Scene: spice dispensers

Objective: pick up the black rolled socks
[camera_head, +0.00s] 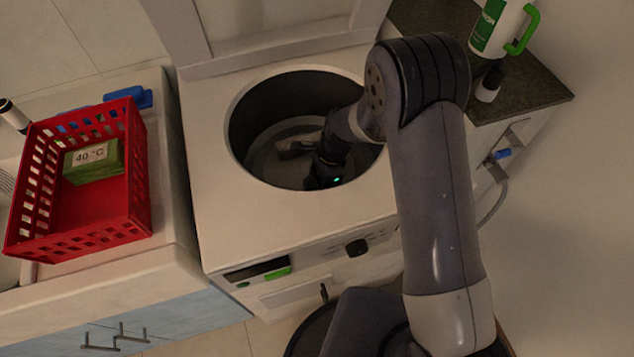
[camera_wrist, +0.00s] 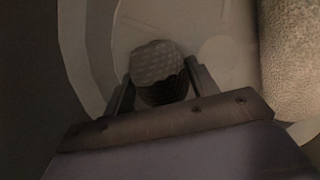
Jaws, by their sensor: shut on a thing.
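The black rolled socks (camera_wrist: 158,62) show in the wrist view as a dark, ribbed, rounded bundle between the two fingers of my gripper (camera_wrist: 160,80). The fingers touch it on its left and right sides, and its lower part is hidden by the gripper body. In the head view my gripper (camera_head: 298,149) is inside the round drum (camera_head: 262,158) of the top-loading washing machine. The socks cannot be told apart from the dark gripper there. My wrist and forearm cover the right part of the drum.
A beige, rough-textured thing (camera_wrist: 290,60) lies close at the right in the wrist view. The drum rim (camera_head: 228,125) surrounds my wrist. A red basket (camera_head: 140,185) with a green "40 °C" block (camera_head: 95,165) stands left; a white-green bottle (camera_head: 497,25) stands on the dark counter (camera_head: 530,90).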

